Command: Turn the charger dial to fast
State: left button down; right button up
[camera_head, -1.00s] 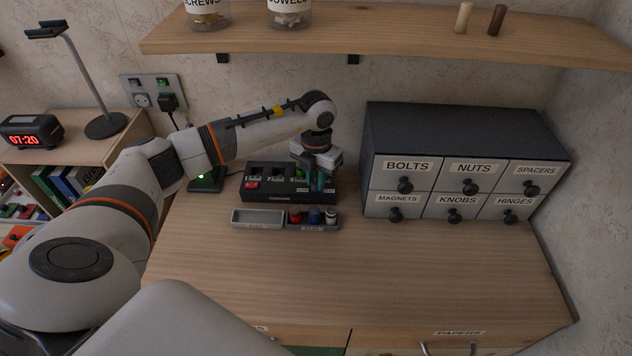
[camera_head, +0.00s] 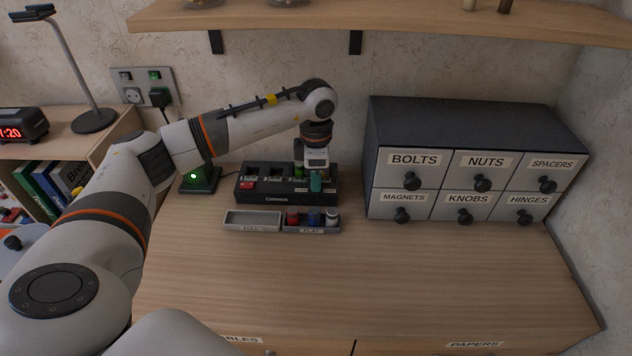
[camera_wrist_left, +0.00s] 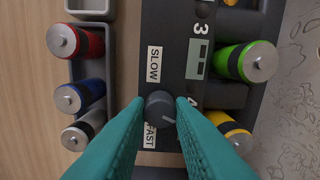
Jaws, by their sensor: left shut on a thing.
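The black battery charger (camera_head: 265,197) stands on the wooden worktop against the wall. Its round dark dial (camera_wrist_left: 160,105) shows in the left wrist view, between the SLOW label (camera_wrist_left: 153,66) and the FAST label (camera_wrist_left: 150,136). A pale mark on the dial points to the lower right in that view. My left gripper (camera_head: 316,183) is at the charger's right end, and its teal fingers (camera_wrist_left: 160,112) are shut on the dial, one on each side. The wrist hides most of the charger's right end in the head view. My right gripper is not in view.
In front of the charger are an empty tray (camera_head: 252,213) and a FLAT tray (camera_head: 312,231) with red, blue and white batteries. Green (camera_wrist_left: 246,62) and yellow (camera_wrist_left: 236,136) batteries sit in the charger. A drawer cabinet (camera_head: 465,120) stands to the right. The front worktop is clear.

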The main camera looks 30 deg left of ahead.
pick_arm(q)
jog(key=m+b, duration=0.2)
jog(key=m, duration=0.3)
jog(key=shift+r+m, duration=0.1)
jog(key=shift+m, duration=0.2)
dwell(0.4)
jog(key=c, duration=1.3)
grip_release()
jog(key=shift+o, duration=0.2)
jog(key=shift+r+b, duration=0.55)
jog(key=shift+r, duration=3.15)
jog(key=shift+d, duration=0.1)
